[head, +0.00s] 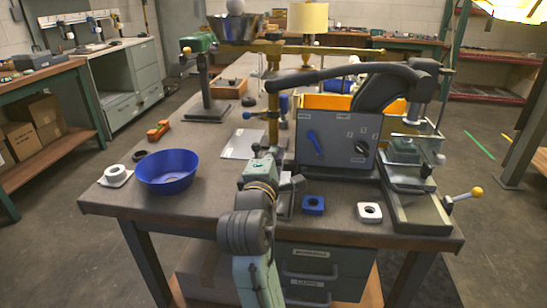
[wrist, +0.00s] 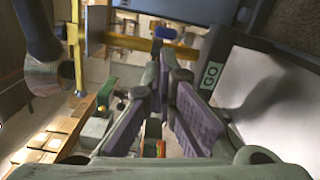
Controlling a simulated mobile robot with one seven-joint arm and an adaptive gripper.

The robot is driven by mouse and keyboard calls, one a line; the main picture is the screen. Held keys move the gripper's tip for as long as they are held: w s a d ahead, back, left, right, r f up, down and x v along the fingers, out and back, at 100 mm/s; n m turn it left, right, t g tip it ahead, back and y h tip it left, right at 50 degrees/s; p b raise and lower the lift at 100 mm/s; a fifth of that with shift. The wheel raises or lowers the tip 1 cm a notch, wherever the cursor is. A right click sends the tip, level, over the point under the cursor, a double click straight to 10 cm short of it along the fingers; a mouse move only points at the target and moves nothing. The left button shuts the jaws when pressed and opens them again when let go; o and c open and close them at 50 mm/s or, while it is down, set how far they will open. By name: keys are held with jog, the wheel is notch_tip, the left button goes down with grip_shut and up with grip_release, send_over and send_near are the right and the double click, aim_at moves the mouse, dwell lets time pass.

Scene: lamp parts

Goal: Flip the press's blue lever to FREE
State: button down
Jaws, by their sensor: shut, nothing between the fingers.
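The press (head: 350,125) stands at the right of the near table. Its blue lever (head: 315,142) is on the grey front panel (head: 335,163), left of a dark round knob (head: 361,147). The lever slants, upper end to the left; small labels above it are too small to read. My gripper shows in the wrist view (wrist: 161,58) with its fingers together and nothing visible between them. In the head view my arm rises at the table's front edge, left of the panel. I cannot make out the blue lever in the wrist view.
A blue bowl (head: 167,173) and a white part (head: 115,175) are at the table's left. A blue square part (head: 313,205) and a white square part (head: 370,212) lie before the press.

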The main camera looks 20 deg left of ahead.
aim_at(315, 144)
jog(key=w+d+p, duration=0.1)
jog(key=w+d, duration=0.1)
jog(key=w, duration=0.4)
jog(key=shift+w+d+r+p, duration=0.2)
jog(key=shift+w+r+p, duration=0.1)
jog(key=shift+r+p, duration=0.1)
jog(key=shift+w+d+r, duration=0.1)
jog(key=shift+d+r, duration=0.05)
jog(key=shift+r, duration=0.05)
